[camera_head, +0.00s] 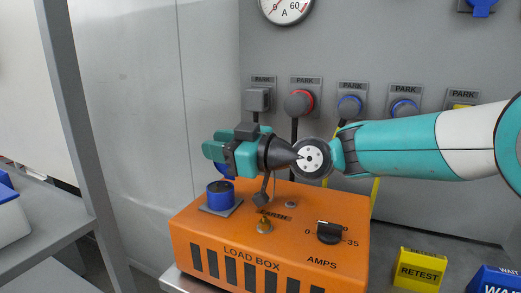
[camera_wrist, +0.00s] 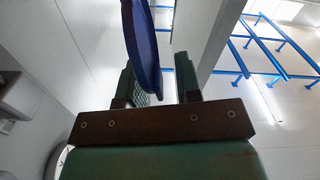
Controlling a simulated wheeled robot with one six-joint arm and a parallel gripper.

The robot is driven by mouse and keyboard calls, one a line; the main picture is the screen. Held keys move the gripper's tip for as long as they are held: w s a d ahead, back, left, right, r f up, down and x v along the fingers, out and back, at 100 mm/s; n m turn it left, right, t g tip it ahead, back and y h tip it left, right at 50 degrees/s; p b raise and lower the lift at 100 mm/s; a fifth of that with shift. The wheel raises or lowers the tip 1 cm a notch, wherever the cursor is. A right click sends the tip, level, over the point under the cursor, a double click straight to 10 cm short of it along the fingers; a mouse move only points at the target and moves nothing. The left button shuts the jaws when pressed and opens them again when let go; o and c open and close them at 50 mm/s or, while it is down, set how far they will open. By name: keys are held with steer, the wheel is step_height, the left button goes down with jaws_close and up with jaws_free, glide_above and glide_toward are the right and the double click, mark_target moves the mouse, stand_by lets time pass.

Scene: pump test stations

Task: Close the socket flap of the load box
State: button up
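The orange load box (camera_head: 335,210) stands on a bench in the head view. Its blue round socket (camera_head: 220,196) is on the left of the top face. The blue socket flap (camera_head: 227,172) stands raised behind the socket, partly hidden by my gripper (camera_head: 213,151). My gripper points left, above the socket. In the wrist view my gripper (camera_wrist: 165,85) has its two fingers apart. The flap (camera_wrist: 147,45) shows there as a tilted blue disc, overlapping the left finger. I cannot tell whether they touch.
An earth terminal (camera_head: 264,225) and a black amps knob (camera_head: 329,233) stand on the box top. Parked plugs (camera_head: 349,106) hang on the wall panel behind. A yellow retest block (camera_head: 419,269) and a blue wait block (camera_head: 495,281) are at the right. A grey post (camera_head: 75,130) is at the left.

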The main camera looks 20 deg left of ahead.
steer(key=d+b, duration=0.3)
steer(key=d, duration=1.4)
steer(key=shift+d, duration=0.25)
